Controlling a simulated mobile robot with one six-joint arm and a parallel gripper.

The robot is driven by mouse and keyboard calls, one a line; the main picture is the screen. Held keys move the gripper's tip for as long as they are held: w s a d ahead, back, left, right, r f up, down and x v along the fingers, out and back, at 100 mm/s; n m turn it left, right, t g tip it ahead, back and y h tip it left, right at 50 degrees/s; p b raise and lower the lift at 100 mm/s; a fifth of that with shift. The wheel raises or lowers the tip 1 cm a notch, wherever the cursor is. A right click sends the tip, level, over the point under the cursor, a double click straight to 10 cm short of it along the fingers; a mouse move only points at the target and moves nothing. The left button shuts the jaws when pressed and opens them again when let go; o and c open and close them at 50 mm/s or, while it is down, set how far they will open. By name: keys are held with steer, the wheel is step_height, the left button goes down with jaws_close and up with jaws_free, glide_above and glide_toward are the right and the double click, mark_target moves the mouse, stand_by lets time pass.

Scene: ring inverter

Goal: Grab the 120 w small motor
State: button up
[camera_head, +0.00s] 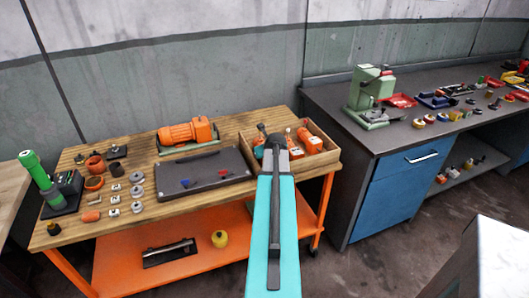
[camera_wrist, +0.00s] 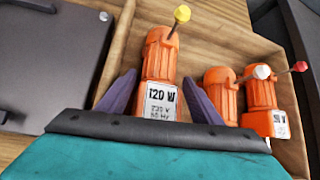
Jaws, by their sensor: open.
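The small motor marked 120 W (camera_wrist: 161,57) is orange with a white label and a yellow-tipped shaft. It lies in a wooden tray, shaft pointing away in the wrist view. My gripper (camera_wrist: 158,82) is open, with one dark purple finger on each side of this motor. The fingers look apart from it, but its near end is hidden by my gripper body and I cannot tell the height gap. In the head view my teal arm (camera_head: 262,235) reaches over the tray and hides much of it.
Two more orange motors lie to the right in the tray: one with a white tip (camera_wrist: 221,92), one with a red tip (camera_wrist: 262,90). The tray wall (camera_wrist: 240,42) runs behind them. A dark case (camera_head: 205,175) and a larger orange motor (camera_head: 187,133) are left on the bench.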

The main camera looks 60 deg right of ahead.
jaws_close()
steer(key=shift+r, duration=0.1)
stand_by(0.4)
steer(key=shift+r+b, duration=0.8)
steer(key=shift+r, duration=4.2)
